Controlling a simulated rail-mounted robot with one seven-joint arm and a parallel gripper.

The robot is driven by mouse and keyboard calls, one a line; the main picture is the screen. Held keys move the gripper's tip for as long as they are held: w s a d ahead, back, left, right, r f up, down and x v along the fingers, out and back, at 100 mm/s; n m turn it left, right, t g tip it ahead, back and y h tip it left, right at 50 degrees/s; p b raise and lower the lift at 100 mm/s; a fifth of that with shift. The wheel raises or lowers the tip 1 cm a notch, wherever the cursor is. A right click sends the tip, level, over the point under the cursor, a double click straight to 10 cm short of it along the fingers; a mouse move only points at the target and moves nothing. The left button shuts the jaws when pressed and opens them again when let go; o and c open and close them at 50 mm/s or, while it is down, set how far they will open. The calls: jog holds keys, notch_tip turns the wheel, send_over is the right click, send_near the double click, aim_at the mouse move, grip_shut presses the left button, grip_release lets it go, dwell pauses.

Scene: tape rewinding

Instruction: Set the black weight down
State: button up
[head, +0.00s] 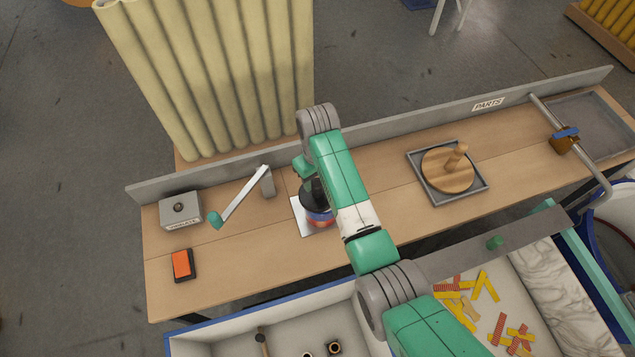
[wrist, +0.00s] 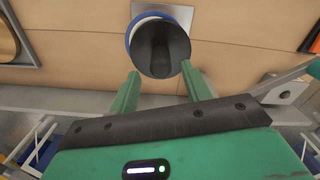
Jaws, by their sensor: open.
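The black weight (wrist: 160,50) is round, with a raised dark ridge across its top. It sits on a blue-rimmed round thing (wrist: 130,31), which rests over a pale square plate (wrist: 183,14) on the bench. In the head view the weight (head: 308,203) is partly hidden behind my arm, with blue and orange-red showing beneath it (head: 321,219). My gripper (wrist: 160,72) is open, its green fingertips apart at the near side of the weight. I cannot tell whether they touch it. In the head view the fingers are mostly hidden by the arm.
A metal crank arm (head: 243,198), a grey box with a knob (head: 180,211) and an orange switch (head: 182,264) are on the left. A tray (head: 484,191) holding a wooden disc with a peg (head: 448,171) is on the right. Bare bench lies between.

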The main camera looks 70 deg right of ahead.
aim_at(317, 184)
notch_tip(317, 184, up, 9)
jog(key=shift+f+b, duration=0.2)
jog(key=shift+b, duration=0.1)
